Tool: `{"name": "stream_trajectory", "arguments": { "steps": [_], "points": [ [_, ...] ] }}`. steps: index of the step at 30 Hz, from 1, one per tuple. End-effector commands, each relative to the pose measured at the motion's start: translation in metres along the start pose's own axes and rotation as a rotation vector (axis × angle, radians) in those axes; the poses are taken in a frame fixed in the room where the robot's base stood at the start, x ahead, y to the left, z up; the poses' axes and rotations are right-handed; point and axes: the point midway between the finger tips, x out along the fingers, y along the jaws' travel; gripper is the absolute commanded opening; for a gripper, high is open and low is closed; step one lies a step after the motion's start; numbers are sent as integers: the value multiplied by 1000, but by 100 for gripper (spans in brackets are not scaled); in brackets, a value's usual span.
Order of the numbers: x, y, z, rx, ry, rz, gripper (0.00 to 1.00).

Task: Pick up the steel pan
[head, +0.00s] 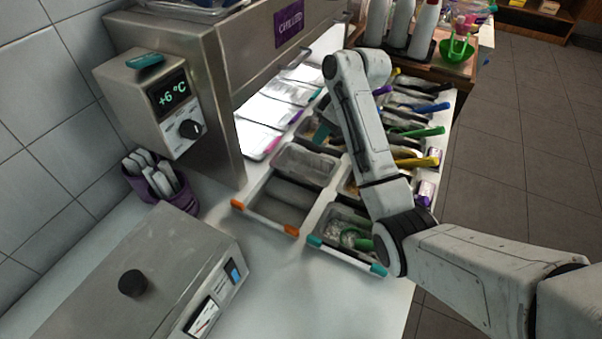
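Several steel pans sit on the white counter, and I cannot tell which one the task means. One steel pan (303,165) with a grey interior lies near the middle. In front of it is an empty-looking steel pan (283,206) in a holder with orange corners. To its right, a pan with teal corners (345,240) holds pale contents and a green utensil. My arm rises from the lower right and bends over the right-hand pans, partly covering them. My gripper does not show clearly; the arm's far end is folded above the pans.
A steel chilled cabinet (220,60) with a +6 °C display stands at the left. A lidded steel box (140,275) fills the lower left. A purple holder (150,185) stands by the wall. Pans with coloured handles (415,160) line the right edge. Bottles (400,25) stand behind.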

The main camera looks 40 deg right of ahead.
Motion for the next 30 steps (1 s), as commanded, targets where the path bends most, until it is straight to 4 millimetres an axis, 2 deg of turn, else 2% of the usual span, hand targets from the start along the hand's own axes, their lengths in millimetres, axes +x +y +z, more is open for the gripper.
{"name": "stream_trajectory", "arguments": {
  "steps": [6, 14, 22, 30],
  "points": [
    [33, -1, 0, 0, -3, -2, 33],
    [52, -1, 1, 0, -1, -1, 33],
    [89, -2, 5, 0, -3, -2, 33],
    [99, -1, 5, -1, 0, 0, 33]
  ]
}}
